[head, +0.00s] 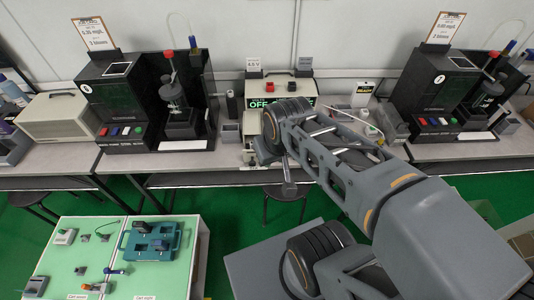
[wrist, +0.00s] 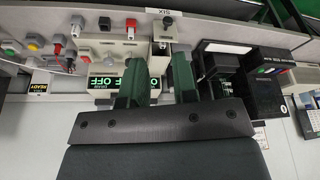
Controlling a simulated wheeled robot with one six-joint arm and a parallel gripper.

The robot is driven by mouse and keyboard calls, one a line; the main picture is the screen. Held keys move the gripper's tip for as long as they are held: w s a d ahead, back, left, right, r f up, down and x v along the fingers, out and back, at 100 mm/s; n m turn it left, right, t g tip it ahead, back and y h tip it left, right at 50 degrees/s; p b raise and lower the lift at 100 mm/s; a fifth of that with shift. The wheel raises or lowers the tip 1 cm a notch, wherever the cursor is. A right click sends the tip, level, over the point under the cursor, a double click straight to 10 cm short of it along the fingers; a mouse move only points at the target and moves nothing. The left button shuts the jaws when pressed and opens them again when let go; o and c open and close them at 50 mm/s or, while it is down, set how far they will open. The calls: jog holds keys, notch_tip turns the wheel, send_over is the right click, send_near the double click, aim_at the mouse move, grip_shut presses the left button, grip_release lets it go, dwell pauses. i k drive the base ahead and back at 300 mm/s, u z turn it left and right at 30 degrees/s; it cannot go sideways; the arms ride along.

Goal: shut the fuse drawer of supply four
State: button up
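A pale supply (head: 302,86) with a green lit OFF display stands at the bench's middle in the head view, partly behind my arm. In the wrist view, the picture is turned over, and the supply's lit display (wrist: 103,83) shows beside my gripper. My gripper (wrist: 160,72) has two dark green fingers standing apart, with nothing seen held between them. I cannot make out a fuse drawer or a number four. My fingertips are hidden in the head view.
Black testers (head: 118,105) (head: 438,95) stand to both sides on the bench. A beige box (head: 57,117) sits at far left. A green-topped cart (head: 85,245) stands in front.

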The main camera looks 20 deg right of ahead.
aim_at(249, 156)
jog(key=z, duration=1.55)
jog(key=k, duration=1)
jog(key=u, duration=1.35)
jog(key=i, duration=0.45)
jog(key=z, duration=0.05)
